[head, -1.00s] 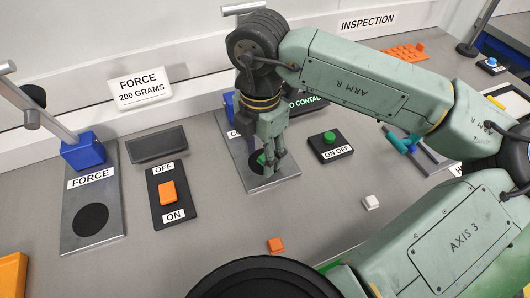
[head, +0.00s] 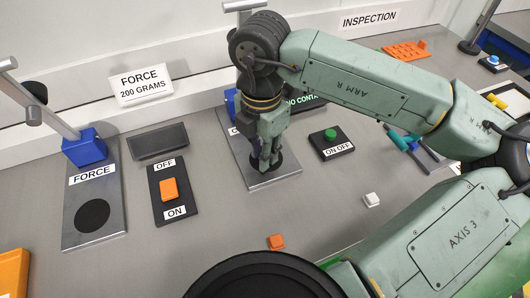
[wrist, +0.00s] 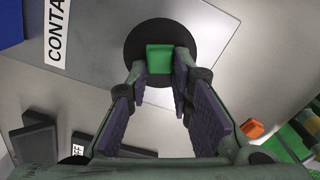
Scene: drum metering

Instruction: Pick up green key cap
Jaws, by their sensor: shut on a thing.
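The green key cap (wrist: 160,57) sits between my fingertips in the wrist view, over a round black pad (wrist: 133,42) on a grey metal plate. My gripper (wrist: 161,72) is shut on the cap. In the head view my gripper (head: 266,166) points down at the black pad of the contact station plate (head: 284,178), and its fingers hide the cap. I cannot tell whether the cap still touches the pad.
An ON OFF box with a green button (head: 330,134) stands just right of the plate. An orange switch box (head: 168,190) and the force station (head: 93,215) are to the left. Loose orange (head: 276,242) and white (head: 371,200) caps lie in front on the bench.

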